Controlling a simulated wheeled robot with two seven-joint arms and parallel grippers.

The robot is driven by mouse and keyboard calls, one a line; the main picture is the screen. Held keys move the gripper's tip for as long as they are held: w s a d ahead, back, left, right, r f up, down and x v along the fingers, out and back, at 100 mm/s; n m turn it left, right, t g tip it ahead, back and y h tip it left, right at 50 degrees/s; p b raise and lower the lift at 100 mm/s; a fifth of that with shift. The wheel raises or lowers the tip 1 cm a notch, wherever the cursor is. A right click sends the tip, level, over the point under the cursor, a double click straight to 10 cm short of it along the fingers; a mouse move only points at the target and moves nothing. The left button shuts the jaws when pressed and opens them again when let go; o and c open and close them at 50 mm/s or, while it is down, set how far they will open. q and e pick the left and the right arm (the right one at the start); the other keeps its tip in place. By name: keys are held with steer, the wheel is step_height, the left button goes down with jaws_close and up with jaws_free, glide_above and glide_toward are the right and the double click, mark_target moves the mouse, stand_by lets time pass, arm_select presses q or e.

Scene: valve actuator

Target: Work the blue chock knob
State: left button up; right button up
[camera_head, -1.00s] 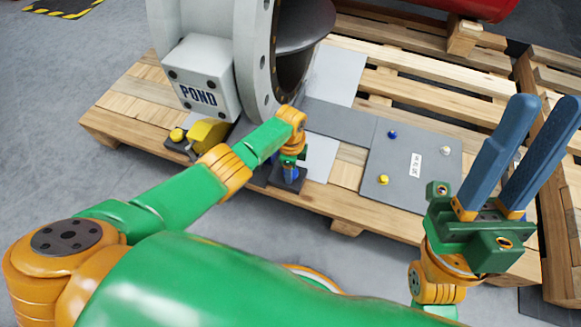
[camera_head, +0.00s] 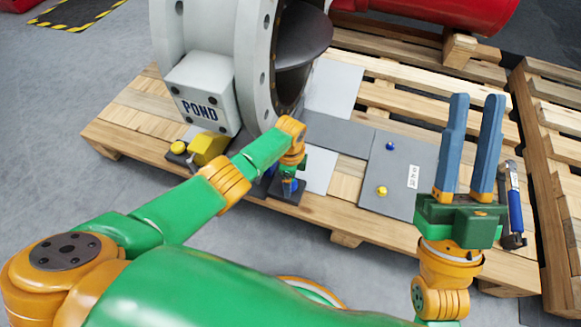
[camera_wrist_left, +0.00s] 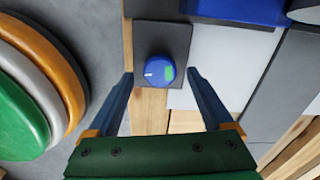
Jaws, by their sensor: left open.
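The blue chock knob (camera_wrist_left: 159,72) is a round blue cap with a white mark and a green patch. It sits on a dark square plate (camera_wrist_left: 181,40) in the left wrist view. My left gripper (camera_wrist_left: 160,74) is open, with one finger on each side of the knob and a gap to both; I cannot tell how far above it the tips are. In the head view my left arm and gripper (camera_head: 290,176) point down at the plate and largely hide the knob. My right gripper (camera_head: 476,100) is open and empty, fingers pointing up, at the right.
A grey valve body (camera_head: 200,92) marked POND stands on the wooden pallet (camera_head: 130,115). A yellow block (camera_head: 208,147) and yellow button (camera_head: 178,147) are left of my left gripper. A grey panel (camera_head: 400,165) has blue and yellow buttons. A blue-handled tool (camera_head: 515,205) lies at right.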

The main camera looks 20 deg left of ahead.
arm_select(q)
steer(key=shift+r+p, duration=0.6)
steer(key=shift+r, duration=0.3)
steer(key=shift+r+p, duration=0.65)
steer(key=shift+r, duration=0.1)
arm_select(e)
steer(key=w+f+m+g+h, duration=0.1)
steer(key=w+f+g+h, duration=0.15)
steer(key=f+g, duration=0.35)
steer(key=w+f+m+g+h, duration=0.1)
steer(key=w+f+g+h, duration=0.2)
steer(key=f, duration=0.6)
arm_select(q)
steer(key=shift+r+p, duration=0.6)
steer(key=shift+r, duration=0.15)
steer(key=shift+r+p, duration=0.35)
steer(key=shift+r, duration=0.15)
arm_select(e)
steer(key=s+d+f+g, duration=0.2)
steer(key=s+f+g, duration=0.1)
steer(key=f, duration=0.3)
steer(key=s+d+f+g+h, duration=0.1)
steer(key=s+d+f+g, duration=0.1)
steer(key=s+f+g, duration=0.2)
step_height(320, 180, down, 3)
steer(key=shift+f+g, duration=0.1)
steer(key=shift+g, duration=1)
steer(key=shift+s+h, duration=0.1)
steer(key=shift+h, duration=0.15)
